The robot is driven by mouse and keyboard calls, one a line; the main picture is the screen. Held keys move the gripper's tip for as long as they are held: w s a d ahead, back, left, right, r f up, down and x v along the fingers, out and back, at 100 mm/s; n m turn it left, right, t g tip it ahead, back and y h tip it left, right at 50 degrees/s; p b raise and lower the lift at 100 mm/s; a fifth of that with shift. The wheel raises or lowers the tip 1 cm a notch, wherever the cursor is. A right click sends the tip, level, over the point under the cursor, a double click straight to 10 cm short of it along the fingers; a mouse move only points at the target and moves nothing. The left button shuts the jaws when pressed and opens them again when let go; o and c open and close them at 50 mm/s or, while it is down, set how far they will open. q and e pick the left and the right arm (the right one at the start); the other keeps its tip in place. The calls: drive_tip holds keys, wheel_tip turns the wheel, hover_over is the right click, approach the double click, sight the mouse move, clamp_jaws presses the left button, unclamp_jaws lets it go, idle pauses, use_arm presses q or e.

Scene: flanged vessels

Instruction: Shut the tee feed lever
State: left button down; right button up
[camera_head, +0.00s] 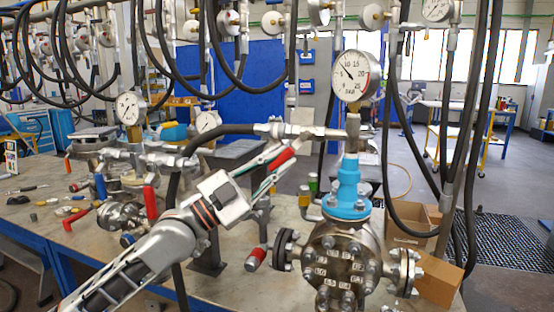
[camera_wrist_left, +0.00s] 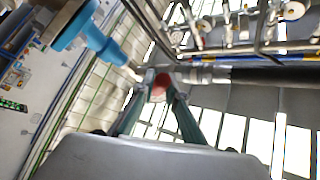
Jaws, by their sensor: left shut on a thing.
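The tee feed lever has a red grip (camera_head: 281,158) and hangs at a slant below the metal fitting (camera_head: 300,131) between the black hose and the tee under the large gauge. My left gripper (camera_head: 278,162) reaches up from the lower left and is shut on the red lever. In the left wrist view the fingertips (camera_wrist_left: 162,84) close around the red grip (camera_wrist_left: 159,80), which they partly hide. The hose fitting (camera_wrist_left: 200,75) runs just beyond the fingertips. My right gripper is in neither view.
A blue-necked flanged vessel (camera_head: 345,250) stands right of my left gripper, with the dial gauge (camera_head: 355,76) above it. Black hoses (camera_head: 410,130) hang at the right. Other valves, including a red lever (camera_head: 151,203), crowd the bench at left. A cardboard box (camera_head: 438,282) sits at lower right.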

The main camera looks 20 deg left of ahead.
use_arm(q)
drive_tip(key=n+t, duration=0.1)
drive_tip(key=d+n+t+p, duration=0.1)
drive_tip(key=shift+s+d+f+n+y, duration=0.1)
drive_tip(key=shift+d+f+n+y, duration=0.05)
drive_tip(key=shift+f+n+y, duration=0.15)
drive_tip(key=shift+d+f+n+t+y+p, duration=0.2)
drive_tip(key=shift+d+n+t+y+p, duration=0.35)
drive_tip(key=shift+n+t+y, duration=1.15)
drive_tip(key=shift+d+f+n+t+y+p, duration=0.25)
drive_tip(key=shift+d+n+t+y+p, duration=0.35)
drive_tip(key=shift+n+y, duration=1.3)
drive_tip(key=shift+d+f+n+t+y+p, duration=0.3)
drive_tip(key=shift+d+n+t+y, duration=0.75)
drive_tip(key=shift+n, duration=1.55)
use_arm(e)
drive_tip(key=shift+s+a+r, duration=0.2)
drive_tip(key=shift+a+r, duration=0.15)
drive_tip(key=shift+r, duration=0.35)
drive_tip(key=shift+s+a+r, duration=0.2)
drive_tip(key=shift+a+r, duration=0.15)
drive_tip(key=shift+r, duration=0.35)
use_arm(q)
drive_tip(key=shift+a+r+t, duration=0.1)
drive_tip(key=shift+a+t, duration=0.15)
drive_tip(key=shift+a, duration=0.05)
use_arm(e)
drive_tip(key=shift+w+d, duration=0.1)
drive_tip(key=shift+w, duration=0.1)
